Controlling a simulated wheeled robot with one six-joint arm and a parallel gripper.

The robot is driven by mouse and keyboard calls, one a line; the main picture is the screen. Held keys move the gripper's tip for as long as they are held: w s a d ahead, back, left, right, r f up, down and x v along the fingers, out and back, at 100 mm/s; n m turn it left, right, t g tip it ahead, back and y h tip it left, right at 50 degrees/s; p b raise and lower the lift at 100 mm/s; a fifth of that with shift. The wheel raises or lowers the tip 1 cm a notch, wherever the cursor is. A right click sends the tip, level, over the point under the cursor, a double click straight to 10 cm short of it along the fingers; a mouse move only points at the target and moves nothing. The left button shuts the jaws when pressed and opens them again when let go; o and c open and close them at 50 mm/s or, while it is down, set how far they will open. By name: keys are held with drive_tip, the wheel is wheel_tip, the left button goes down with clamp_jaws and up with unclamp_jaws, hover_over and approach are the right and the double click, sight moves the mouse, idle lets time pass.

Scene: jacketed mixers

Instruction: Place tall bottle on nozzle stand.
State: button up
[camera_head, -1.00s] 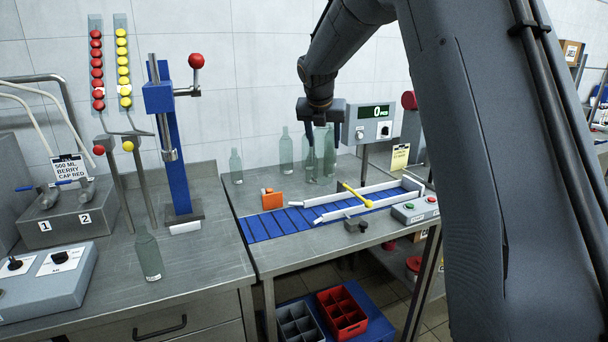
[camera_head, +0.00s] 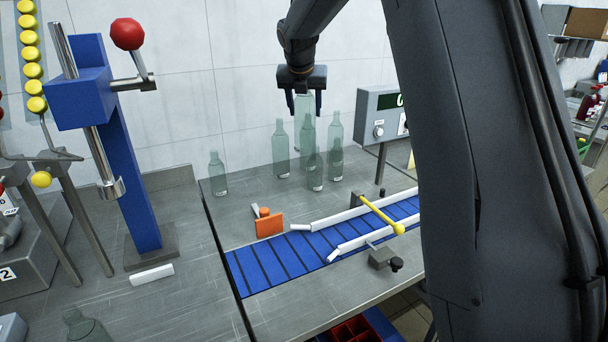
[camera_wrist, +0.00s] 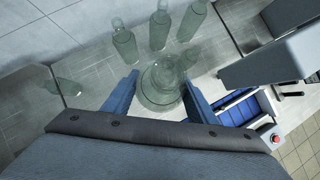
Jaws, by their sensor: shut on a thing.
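A tall pale green glass bottle (camera_head: 305,108) is between the jaws of my gripper (camera_head: 305,100), at the back of the bench. The jaws are shut on its upper part and it looks upright. The wrist view shows the bottle (camera_wrist: 163,84) from above, between the two blue fingers of my gripper (camera_wrist: 161,97). Other bottles overlap its lower part, so I cannot tell whether its base touches the bench. At the left edge, a grey block (camera_head: 40,255) marked 2 is partly cut off; I cannot tell whether it is the nozzle stand.
Several clear bottles (camera_head: 282,150) stand close around the held one. A blue press (camera_head: 128,170) with a red knob stands left. A blue conveyor (camera_head: 275,265) with white rails and a yellow bar runs in front. A grey display box (camera_head: 378,118) stands right.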

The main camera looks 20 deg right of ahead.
wheel_tip(320, 180, down, 18)
drive_tip(key=p, duration=0.3)
idle(0.4)
drive_tip(key=o, duration=1.3)
